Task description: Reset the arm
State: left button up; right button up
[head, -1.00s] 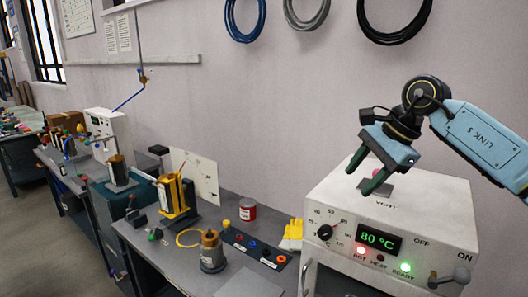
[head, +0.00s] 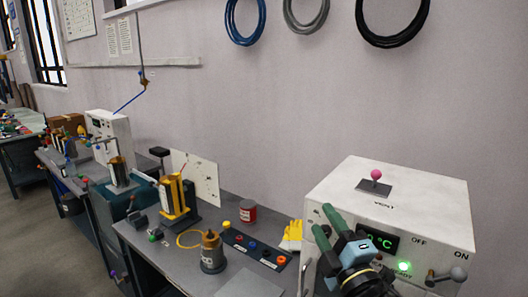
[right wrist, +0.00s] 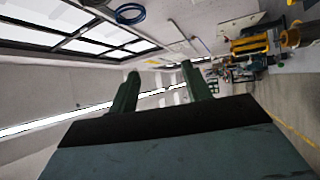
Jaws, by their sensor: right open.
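My right gripper (head: 328,228) is in front of the white oven box (head: 435,205) at the lower right of the head view. Its green fingers point up and are apart, with nothing between them. It hides the dial and part of the green temperature display (head: 384,242). The pink-knobbed vent lever (head: 376,175) on top of the box stands free of the gripper. In the right wrist view the two fingers (right wrist: 160,88) are spread and empty, facing the windows and wall. My left gripper is not in view.
The grey bench (head: 240,208) left of the box holds a brass-topped cylinder (head: 211,252), a yellow device (head: 178,198), a red can (head: 248,211), yellow gloves (head: 291,236) and a button panel (head: 254,249). Hoses (head: 393,25) hang on the wall. The air above the box is clear.

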jog(key=s+d+f+m+g+h, duration=0.35)
jog(key=s+f+m, duration=0.25)
jog(key=f, duration=0.3)
jog(key=s+d+f+m+g+h, duration=0.3)
jog(key=s+d+f+m+g, duration=0.3)
jog(key=f, duration=0.4)
jog(key=s+f+m+g, duration=0.3)
jog(key=s+f+g, duration=0.1)
jog(key=s, duration=0.5)
jog(key=s+f+m+g, duration=0.3)
jog(key=s+f, duration=0.1)
jog(key=s, duration=0.6)
notch_tip(320, 180, down, 29)
jog(key=s+g+b, duration=0.1)
jog(key=s+b, duration=0.1)
jog(key=b, duration=0.2)
pick_arm(q)
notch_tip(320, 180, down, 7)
jog(key=b, duration=0.3)
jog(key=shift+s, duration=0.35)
pick_arm(e)
jog(key=s+d+f+g, duration=0.1)
jog(key=s+d+f, duration=0.2)
jog(key=s+f, duration=1.2)
notch_tip(320, 180, down, 2)
jog(key=shift+s+n, duration=0.35)
jog(key=shift+n, duration=0.05)
jog(key=shift+g, duration=0.25)
